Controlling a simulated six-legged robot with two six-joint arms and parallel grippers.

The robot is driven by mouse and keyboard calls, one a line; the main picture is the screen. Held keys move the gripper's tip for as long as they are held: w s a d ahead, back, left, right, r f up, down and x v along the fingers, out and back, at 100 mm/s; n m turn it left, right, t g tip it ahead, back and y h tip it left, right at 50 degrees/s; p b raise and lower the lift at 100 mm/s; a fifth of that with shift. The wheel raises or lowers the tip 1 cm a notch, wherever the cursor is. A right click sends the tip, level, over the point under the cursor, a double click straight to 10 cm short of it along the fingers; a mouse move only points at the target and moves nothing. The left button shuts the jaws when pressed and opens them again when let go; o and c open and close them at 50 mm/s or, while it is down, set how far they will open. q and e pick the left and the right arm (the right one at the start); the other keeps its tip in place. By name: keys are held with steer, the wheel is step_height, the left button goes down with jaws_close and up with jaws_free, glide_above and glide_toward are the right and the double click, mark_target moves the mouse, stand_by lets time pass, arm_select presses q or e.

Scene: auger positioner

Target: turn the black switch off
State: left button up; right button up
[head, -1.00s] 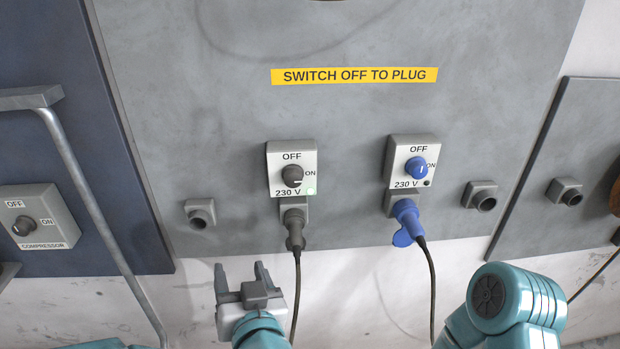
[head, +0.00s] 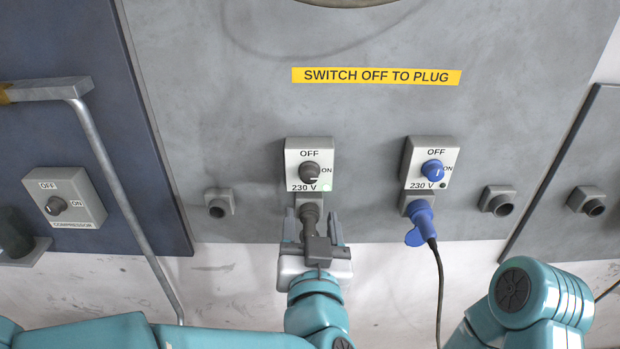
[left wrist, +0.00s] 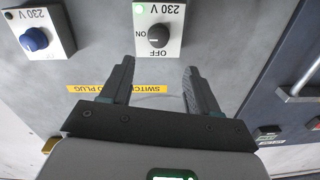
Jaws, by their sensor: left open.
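The black switch (head: 309,170) is a dark round knob on a white plate marked OFF and ON. Its pale mark points toward ON, and a green lamp (head: 326,189) glows below it. The knob also shows in the left wrist view (left wrist: 158,36), upside down. My right gripper is out of view.
A blue knob (head: 432,170) with a blue plug (head: 421,222) and hanging cable sits to the right. A compressor switch (head: 57,206) and a grey pipe (head: 105,165) are at the left. The panel above the knobs is mostly clear below a yellow label (head: 376,76).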

mark_target(310, 178)
arm_select(q)
steer(key=w+p, duration=0.2)
steer(key=w, duration=0.8)
steer(key=shift+w, duration=0.2)
steer(key=c, duration=1)
